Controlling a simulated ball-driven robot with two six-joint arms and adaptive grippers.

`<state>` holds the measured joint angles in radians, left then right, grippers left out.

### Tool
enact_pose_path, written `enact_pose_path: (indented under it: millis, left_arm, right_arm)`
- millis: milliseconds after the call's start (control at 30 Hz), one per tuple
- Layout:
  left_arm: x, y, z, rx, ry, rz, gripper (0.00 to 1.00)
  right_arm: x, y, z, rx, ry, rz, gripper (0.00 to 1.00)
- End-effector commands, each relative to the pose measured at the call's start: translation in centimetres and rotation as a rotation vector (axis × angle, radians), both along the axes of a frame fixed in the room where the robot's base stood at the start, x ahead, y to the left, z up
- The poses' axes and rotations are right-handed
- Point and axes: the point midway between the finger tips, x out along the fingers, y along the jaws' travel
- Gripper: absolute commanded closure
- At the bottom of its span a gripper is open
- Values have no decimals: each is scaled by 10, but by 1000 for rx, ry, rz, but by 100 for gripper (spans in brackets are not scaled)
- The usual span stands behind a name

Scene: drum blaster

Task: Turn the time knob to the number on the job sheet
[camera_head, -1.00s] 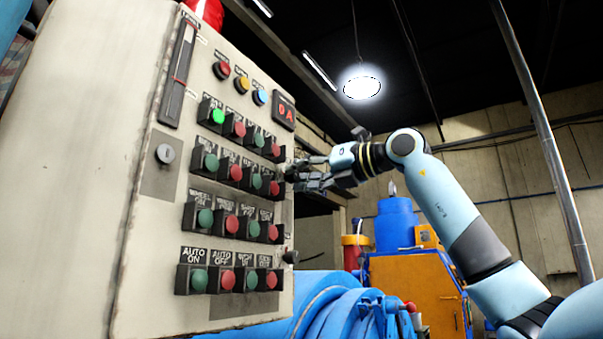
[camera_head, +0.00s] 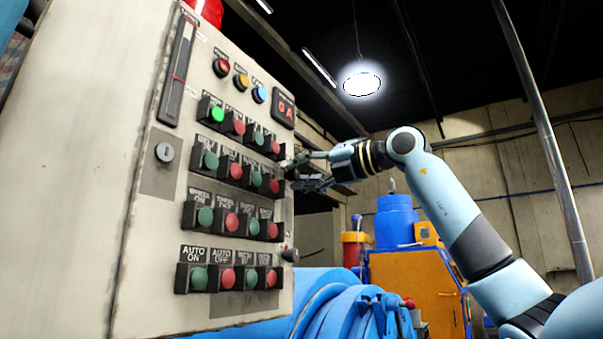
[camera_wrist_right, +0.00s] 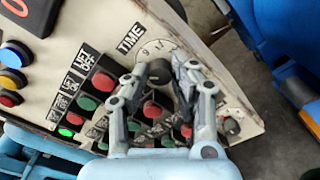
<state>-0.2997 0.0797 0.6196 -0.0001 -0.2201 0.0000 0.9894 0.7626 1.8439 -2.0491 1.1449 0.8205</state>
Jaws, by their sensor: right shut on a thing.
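The TIME knob (camera_wrist_right: 160,72) is a dark round knob on a pale numbered dial (camera_wrist_right: 158,50) on the control panel, under a TIME label in the right wrist view. My right gripper (camera_wrist_right: 158,70) has one finger on each side of the knob and is shut on it. In the head view my right gripper (camera_head: 294,170) reaches the panel's right edge from the right, and the knob is hidden there. Only a few dial marks show; the pointer and its number cannot be read. No job sheet can be made out. My left gripper is not in view.
The control panel (camera_head: 80,150) carries rows of green and red buttons and a red-lit display (camera_head: 284,110). A second dark knob (camera_wrist_right: 231,127) is near the right finger. Blue hoses (camera_head: 340,310) lie below. An orange cabinet (camera_head: 420,290) stands behind my right arm.

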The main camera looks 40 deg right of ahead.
Motion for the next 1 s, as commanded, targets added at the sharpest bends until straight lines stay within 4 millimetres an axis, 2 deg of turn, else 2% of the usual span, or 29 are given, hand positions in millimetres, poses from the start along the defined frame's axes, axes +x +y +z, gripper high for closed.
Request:
enact_pose_path:
  millis: [100, 133, 200, 567, 1000]
  left_arm:
    - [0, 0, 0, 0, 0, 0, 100]
    - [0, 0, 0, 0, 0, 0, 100]
    - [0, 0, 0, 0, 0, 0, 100]
    - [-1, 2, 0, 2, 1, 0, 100]
    - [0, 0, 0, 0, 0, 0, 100]
  right_arm:
    - [0, -1, 1, 0, -2, -1, 100]
    - [0, -1, 0, 0, -2, -1, 73]
    - [0, 0, 0, 0, -2, -1, 66]
    - [-5, -4, 0, -4, -2, -4, 66]
    - [-56, -27, -1, -6, 1, -7, 66]
